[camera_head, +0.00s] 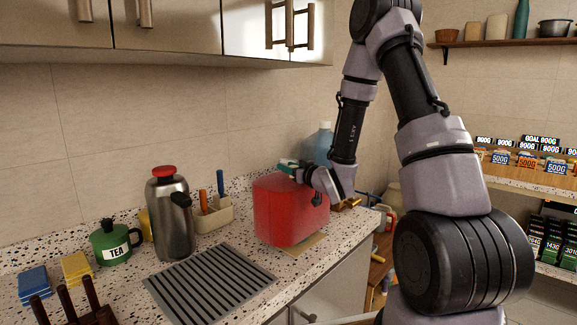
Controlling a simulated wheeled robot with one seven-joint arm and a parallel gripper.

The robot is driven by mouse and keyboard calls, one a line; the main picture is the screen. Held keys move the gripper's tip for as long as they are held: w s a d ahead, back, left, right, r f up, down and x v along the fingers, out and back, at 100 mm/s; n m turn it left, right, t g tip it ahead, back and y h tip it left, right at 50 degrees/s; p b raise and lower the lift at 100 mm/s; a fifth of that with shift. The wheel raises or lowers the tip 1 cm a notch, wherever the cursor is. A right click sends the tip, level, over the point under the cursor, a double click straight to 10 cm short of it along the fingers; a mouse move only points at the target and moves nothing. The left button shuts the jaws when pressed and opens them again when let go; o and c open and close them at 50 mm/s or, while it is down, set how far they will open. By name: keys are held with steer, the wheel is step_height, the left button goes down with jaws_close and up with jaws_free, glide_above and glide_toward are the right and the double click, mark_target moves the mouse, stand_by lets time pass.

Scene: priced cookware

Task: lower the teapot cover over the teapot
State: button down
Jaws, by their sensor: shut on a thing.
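A large red, rounded box-like thing, apparently the teapot cover (289,212), is over the right part of the counter. My gripper (288,168) is at its top edge from the right and is shut on it; the fingertips are mostly hidden. A thin tan board (306,244) shows under the cover's lower edge; I cannot tell whether the cover touches it. No teapot shows under the cover, whose walls would hide one. A green pot labelled TEA (113,243), with a dark knob and a side handle, stands uncovered at the left.
A steel flask with a red cap (172,215) and a utensil caddy (212,216) stand left of the cover. A dark drain grid (208,287) lies in front. A blue-tinted bottle (318,145) stands behind. Cabinets (167,28) hang above.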

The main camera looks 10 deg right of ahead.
mark_target(289, 178)
steer(key=shift+f, duration=1.95)
jaws_free()
steer(key=shift+s, duration=0.1)
